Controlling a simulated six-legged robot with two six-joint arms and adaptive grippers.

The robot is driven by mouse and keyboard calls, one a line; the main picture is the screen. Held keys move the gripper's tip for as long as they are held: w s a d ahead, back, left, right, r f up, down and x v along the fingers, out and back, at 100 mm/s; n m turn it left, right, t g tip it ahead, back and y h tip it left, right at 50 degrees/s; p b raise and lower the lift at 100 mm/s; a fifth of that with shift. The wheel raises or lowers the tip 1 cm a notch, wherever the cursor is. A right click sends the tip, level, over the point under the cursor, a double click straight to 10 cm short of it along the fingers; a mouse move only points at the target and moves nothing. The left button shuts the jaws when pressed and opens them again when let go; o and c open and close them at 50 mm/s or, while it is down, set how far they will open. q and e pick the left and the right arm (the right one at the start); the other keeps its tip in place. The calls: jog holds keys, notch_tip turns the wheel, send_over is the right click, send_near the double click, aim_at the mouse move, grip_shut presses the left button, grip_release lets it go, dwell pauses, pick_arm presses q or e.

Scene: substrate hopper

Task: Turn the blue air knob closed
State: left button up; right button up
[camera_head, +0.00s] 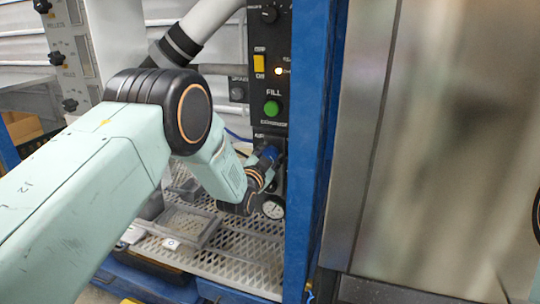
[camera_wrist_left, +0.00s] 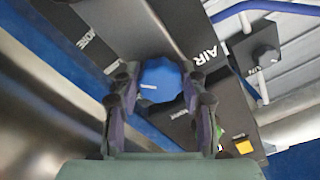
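The blue air knob (camera_wrist_left: 162,80) is a faceted blue cap with a short white mark on the dark panel, close to the printed word AIR. In the head view the knob (camera_head: 270,153) shows small, partly hidden by my left arm, below the green FILL button. My left gripper (camera_wrist_left: 161,78) faces the knob with one finger on each side, tips at or near its edges. I cannot tell whether the fingers press on it. In the head view this gripper (camera_head: 262,173) is at the lower panel, mostly hidden. My right gripper is out of view.
A blue post (camera_head: 309,150) stands close on the right. A perforated metal shelf (camera_head: 235,252) lies below, with a grey tray (camera_head: 190,222).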

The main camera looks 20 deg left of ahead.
pick_arm(q)
jog(key=o, duration=0.4)
jog(key=shift+o, duration=0.2)
jog(key=s, duration=1.2)
jog(key=shift+a, duration=0.2)
